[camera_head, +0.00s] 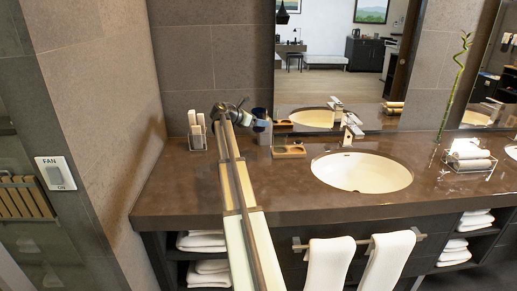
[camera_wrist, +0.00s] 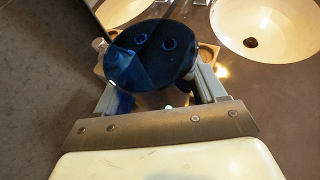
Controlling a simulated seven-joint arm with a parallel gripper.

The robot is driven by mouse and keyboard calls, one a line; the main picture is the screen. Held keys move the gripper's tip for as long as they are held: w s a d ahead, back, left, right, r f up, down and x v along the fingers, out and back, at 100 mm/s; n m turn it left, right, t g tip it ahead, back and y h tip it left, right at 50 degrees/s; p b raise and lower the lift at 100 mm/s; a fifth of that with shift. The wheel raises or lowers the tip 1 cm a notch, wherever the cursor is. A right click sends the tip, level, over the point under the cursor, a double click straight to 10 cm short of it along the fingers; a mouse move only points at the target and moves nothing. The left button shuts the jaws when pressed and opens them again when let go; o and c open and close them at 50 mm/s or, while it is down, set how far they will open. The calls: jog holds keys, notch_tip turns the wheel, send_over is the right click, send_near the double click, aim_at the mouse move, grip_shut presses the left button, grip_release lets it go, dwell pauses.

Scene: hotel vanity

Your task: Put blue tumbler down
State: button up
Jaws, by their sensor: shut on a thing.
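The dark blue tumbler (camera_head: 259,112) is at the back left of the counter, partly hidden by my gripper (camera_head: 262,123). In the wrist view the tumbler (camera_wrist: 150,52) fills the space between the two fingers of my gripper (camera_wrist: 157,88), and its round end faces the camera. My gripper is shut on the tumbler's sides. The tumbler's lower end is mostly hidden, so I cannot tell whether it touches the brown counter (camera_head: 200,190).
A wooden tray (camera_head: 289,151) with round recesses lies just right of the tumbler. The white sink (camera_head: 361,171) and tap (camera_head: 350,130) are further right. A holder with white items (camera_head: 197,136) stands left. A mirror rises behind. The front left counter is clear.

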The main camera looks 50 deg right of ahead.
notch_tip(320, 180, down, 14)
jog(key=shift+r, duration=0.2)
dwell(0.4)
jog(key=o, duration=1.2)
jog(key=shift+o, duration=0.2)
jog(key=shift+f, duration=0.15)
jog(key=shift+o, duration=0.4)
jog(key=v, duration=1.3)
jog(key=shift+w+a, duration=0.2)
jog(key=shift+a, duration=0.1)
